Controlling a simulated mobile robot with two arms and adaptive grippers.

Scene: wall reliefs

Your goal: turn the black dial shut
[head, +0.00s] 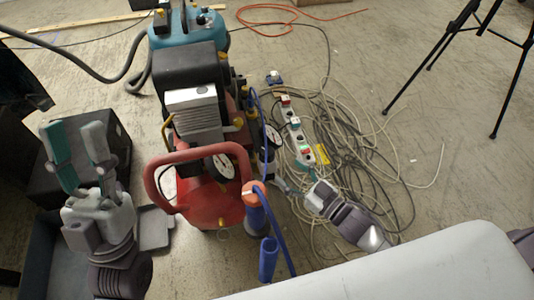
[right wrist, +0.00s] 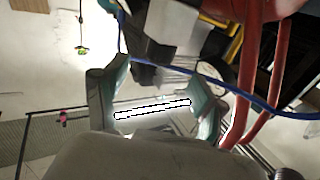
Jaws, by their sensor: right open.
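A red air compressor (head: 205,210) stands in the middle of the head view, with white-faced gauges and fittings on its right side. A dark knob-like part (head: 268,153) on that side looks like the black dial; its edges are small and partly crowded by hoses. My right gripper (head: 294,178) is open, just right of and below this part. In the right wrist view, a dark fitting (right wrist: 146,75) shows beyond the gap between the open fingers (right wrist: 157,98); contact cannot be told. My left gripper (head: 79,155) is open and empty, fingers up, left of the compressor.
A blue hose (head: 284,243) with an orange-topped fitting (head: 254,190) hangs in front of the compressor. Cables and a power strip (head: 297,135) lie to the right. A black case (head: 118,150) is near my left gripper. A tripod (head: 452,40) stands back right.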

